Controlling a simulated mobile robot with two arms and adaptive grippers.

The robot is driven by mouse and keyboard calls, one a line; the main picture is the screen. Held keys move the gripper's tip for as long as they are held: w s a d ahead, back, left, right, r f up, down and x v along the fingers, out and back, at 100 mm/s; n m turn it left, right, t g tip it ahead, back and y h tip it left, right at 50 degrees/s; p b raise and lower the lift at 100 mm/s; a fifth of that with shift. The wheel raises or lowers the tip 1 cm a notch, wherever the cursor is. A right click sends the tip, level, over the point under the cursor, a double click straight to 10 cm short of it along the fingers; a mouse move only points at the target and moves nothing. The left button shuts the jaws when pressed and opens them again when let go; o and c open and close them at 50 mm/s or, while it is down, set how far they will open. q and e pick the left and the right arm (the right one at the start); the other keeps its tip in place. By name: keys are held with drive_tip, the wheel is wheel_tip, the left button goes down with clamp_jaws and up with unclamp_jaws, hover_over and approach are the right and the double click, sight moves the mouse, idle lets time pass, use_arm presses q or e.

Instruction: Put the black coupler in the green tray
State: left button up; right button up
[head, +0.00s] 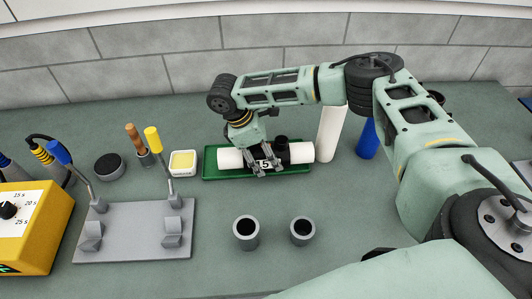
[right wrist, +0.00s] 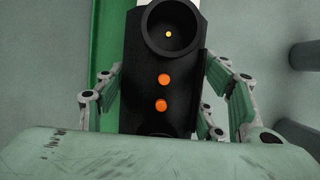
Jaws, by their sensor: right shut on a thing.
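The black coupler (head: 281,149) is between the fingers of my right gripper (head: 266,170), over the green tray (head: 208,172) in the head view. In the right wrist view the coupler (right wrist: 150,105) is a black block with a round open socket and two orange dots. The fingers of the right gripper (right wrist: 168,100) stand on both sides of it, shut on it. White cylindrical parts (head: 230,158) show on both sides of the coupler. I cannot tell whether the coupler touches the tray floor. My left gripper is not in view.
Two grey cups (head: 246,232) stand in front. A grey clamp plate (head: 133,240) and yellow timer box (head: 35,225) are at left.

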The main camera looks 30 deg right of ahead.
drive_tip(key=shift+f, duration=0.25)
drive_tip(key=o, duration=1.8)
drive_tip(key=shift+f, duration=0.1)
drive_tip(key=shift+c, duration=0.2)
drive_tip(key=shift+a+r, duration=0.15)
drive_tip(key=shift+r, duration=0.2)
drive_tip(key=b+v, duration=0.3)
drive_tip(key=v, duration=0.7)
drive_tip(key=shift+w+a+r, duration=0.1)
drive_tip(key=shift+a+r, duration=0.05)
drive_tip(key=shift+r, duration=0.1)
drive_tip(key=shift+a+r, duration=0.1)
drive_tip(key=shift+r, duration=0.35)
